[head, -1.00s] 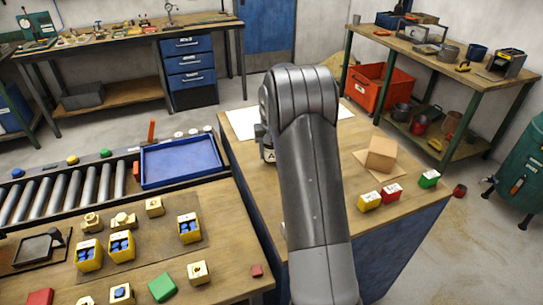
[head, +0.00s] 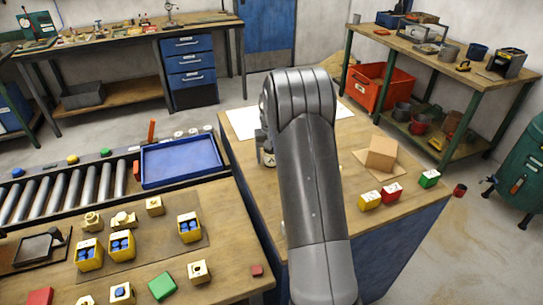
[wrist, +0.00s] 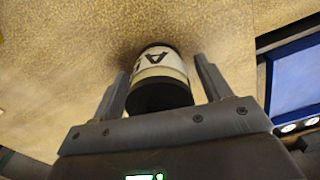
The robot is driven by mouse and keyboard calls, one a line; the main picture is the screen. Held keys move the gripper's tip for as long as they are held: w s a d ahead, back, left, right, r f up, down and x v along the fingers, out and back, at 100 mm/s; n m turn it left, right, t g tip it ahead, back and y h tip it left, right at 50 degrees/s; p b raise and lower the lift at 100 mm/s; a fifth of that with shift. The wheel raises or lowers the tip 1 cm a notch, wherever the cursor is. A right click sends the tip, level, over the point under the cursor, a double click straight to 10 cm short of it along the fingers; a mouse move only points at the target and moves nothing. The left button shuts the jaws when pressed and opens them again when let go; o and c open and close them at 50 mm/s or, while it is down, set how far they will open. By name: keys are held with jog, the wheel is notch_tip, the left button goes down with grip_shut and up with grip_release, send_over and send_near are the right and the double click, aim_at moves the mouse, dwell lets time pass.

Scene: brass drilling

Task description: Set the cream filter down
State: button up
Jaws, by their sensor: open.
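The cream filter is a short cream cylinder with a black end and a black letter A on its label. In the wrist view the cream filter (wrist: 160,72) is between the two fingers of my gripper (wrist: 161,66), its black end toward the camera. The fingers are spread, with a visible gap on each side of it. Its far end meets a dark shadow on the wooden tabletop and appears to rest there. In the head view the filter (head: 267,158) shows just left of my arm, which hides part of it and most of the gripper.
The wooden bench (head: 245,185) has a white sheet (head: 242,122) at its back left. A cardboard box (head: 381,153) and yellow, red and green blocks are to the right. A blue tray (head: 181,162) lies to the left, also visible in the wrist view (wrist: 296,75).

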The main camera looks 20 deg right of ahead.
notch_tip(320, 180, up, 11)
jog(key=shift+r, duration=0.1)
jog(key=shift+s+r, duration=0.1)
jog(key=shift+r, duration=0.55)
jog(key=s+a+r+t, duration=0.1)
jog(key=s+a+r, duration=0.25)
jog(key=s, duration=0.25)
jog(key=s+a+r+n+t, duration=0.1)
jog(key=s+a+r, duration=0.2)
jog(key=s+r, duration=0.3)
jog(key=s+a+r+t, duration=0.1)
jog(key=s+a+r, duration=0.2)
jog(key=s, duration=0.4)
jog(key=s+a+f+t, duration=0.1)
jog(key=s+a+f, duration=0.1)
jog(key=s, duration=0.7)
jog(key=s+a+f+n+t, duration=0.1)
jog(key=s+a+f, duration=0.1)
jog(key=s, duration=0.8)
jog(key=shift+a+f+n+t, duration=0.2)
jog(key=shift+a+n+t, duration=0.05)
jog(key=shift+n+t, duration=0.05)
